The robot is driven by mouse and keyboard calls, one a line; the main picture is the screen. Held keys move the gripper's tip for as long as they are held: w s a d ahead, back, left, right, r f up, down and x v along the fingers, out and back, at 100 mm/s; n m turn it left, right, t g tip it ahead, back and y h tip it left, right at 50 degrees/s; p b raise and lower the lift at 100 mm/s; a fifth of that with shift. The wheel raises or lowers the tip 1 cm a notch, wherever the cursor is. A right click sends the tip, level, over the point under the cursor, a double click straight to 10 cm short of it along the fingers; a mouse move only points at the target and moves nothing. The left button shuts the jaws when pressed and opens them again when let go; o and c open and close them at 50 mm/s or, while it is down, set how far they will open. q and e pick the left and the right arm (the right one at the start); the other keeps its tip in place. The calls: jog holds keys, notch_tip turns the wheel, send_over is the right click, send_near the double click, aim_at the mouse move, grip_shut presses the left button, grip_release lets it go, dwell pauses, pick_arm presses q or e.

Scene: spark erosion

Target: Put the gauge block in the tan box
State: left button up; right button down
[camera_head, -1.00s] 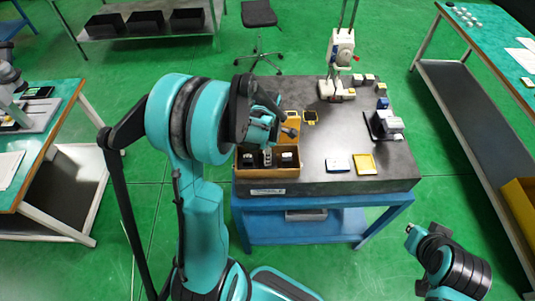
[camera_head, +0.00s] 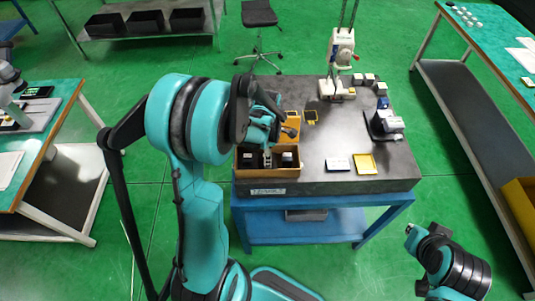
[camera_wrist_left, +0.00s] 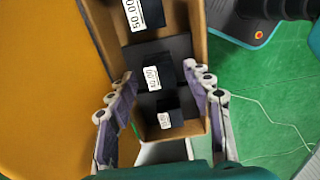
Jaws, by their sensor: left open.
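The tan box (camera_head: 258,175) stands at the front left of the dark-topped bench. In the left wrist view the open box (camera_wrist_left: 198,22) holds black blocks with white number labels. One block (camera_wrist_left: 181,48) lies mid-box, one (camera_wrist_left: 135,38) is at the far end with a label like 50.00, and a smaller one (camera_wrist_left: 183,128) is at the near end. I cannot tell which is the task's gauge block. My left gripper (camera_wrist_left: 164,125) is open above the box, its fingers either side of the blocks, with nothing held. My right gripper (camera_head: 411,230) is low at the right, away from the bench.
An orange container (camera_head: 291,127) stands just behind the box. A gauge stand (camera_head: 341,62), small blocks (camera_head: 370,79) and an instrument (camera_head: 386,124) are farther back. The bench middle is clear.

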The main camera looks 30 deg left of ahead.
pick_arm(q)
notch_tip(320, 180, up, 12)
jog(key=p, duration=0.2)
jog(key=s+d+r+m+t, duration=0.3)
jog(key=s+d+m, duration=0.2)
jog(key=m, duration=0.7)
jog(key=s+d+r+m+t, duration=0.3)
jog(key=s+d+m+t, duration=0.1)
jog(key=m, duration=0.8)
jog(key=shift+s+d, duration=0.8)
jog(key=shift+s, duration=0.25)
